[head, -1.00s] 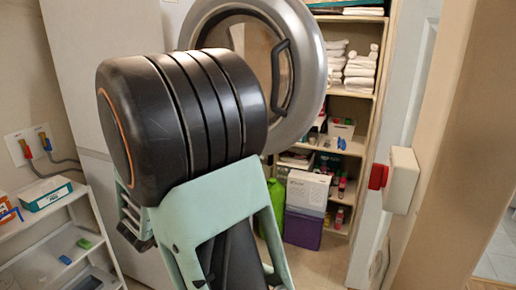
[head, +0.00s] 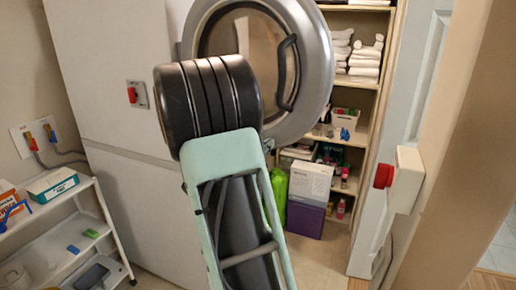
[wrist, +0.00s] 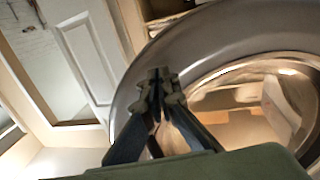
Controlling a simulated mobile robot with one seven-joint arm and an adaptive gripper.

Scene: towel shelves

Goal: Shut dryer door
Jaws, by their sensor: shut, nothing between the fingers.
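The dryer door (head: 313,110) is a round grey door with a glass window and a dark curved handle (head: 285,73). It stands swung open, in front of the shelves. In the wrist view the door's grey rim (wrist: 195,38) and its glass (wrist: 255,105) fill the right side. My gripper (wrist: 158,80) is shut and empty, its fingertips in front of the door's rim; I cannot tell whether they touch it. In the head view my arm hides the gripper and the lower left part of the door.
A shelf unit (head: 367,105) with folded towels (head: 364,58) and boxes stands behind the door. A white cart (head: 50,225) is at the left. A white box with a red button (head: 384,176) is on the right. Some floor shows below the shelves.

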